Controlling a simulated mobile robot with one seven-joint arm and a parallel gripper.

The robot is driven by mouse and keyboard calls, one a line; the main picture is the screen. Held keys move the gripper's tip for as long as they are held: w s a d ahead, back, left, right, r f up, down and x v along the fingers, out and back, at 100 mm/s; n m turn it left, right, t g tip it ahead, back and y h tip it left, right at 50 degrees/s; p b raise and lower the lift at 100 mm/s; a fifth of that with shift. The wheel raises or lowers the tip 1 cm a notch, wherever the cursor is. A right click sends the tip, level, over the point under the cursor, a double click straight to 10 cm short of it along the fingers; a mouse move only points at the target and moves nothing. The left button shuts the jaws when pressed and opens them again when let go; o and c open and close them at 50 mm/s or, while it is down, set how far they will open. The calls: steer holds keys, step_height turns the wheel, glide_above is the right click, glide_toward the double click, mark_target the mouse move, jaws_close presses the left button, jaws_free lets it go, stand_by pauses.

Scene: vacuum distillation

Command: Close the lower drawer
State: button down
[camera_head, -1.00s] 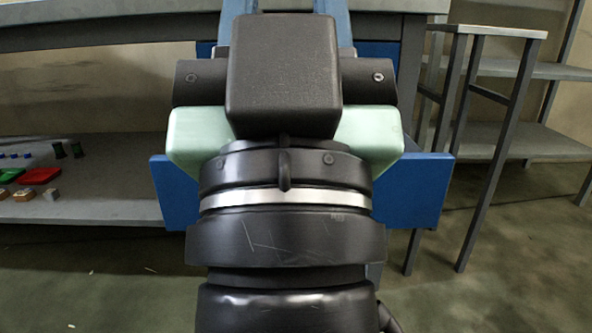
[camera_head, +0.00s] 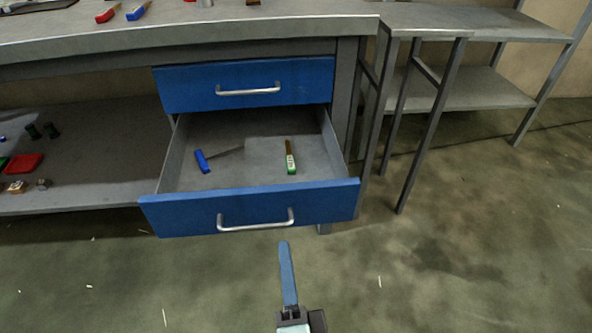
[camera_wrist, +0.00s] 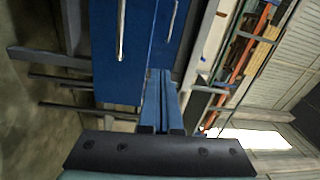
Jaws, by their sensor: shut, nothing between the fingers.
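The lower drawer (camera_head: 180,214) is pulled well out below the bench in the head view, with its blue front and a silver handle (camera_head: 256,225). A blue-handled tool (camera_head: 202,161) and a green and brown item (camera_head: 290,158) lie inside it. The upper drawer (camera_head: 180,90) above is shut. My gripper (camera_head: 285,246) is in front of the lower drawer, near the bottom of the head view, apart from the handle as far as I can tell. Its blue fingers are together and empty; they also show in the wrist view (camera_wrist: 161,74), pointing toward the blue drawer fronts.
The grey bench top (camera_head: 250,35) runs above the drawers. A shelf (camera_head: 100,150) with small coloured items is at the left. The floor in front is clear.

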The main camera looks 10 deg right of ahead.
steer(key=s+d+f+m, duration=0.1)
steer(key=s+d, duration=0.1)
steer(key=b, duration=0.2)
glide_toward(286, 192)
steer(key=shift+g, duration=0.4)
steer(key=w, duration=0.7)
steer(key=shift+r, duration=0.35)
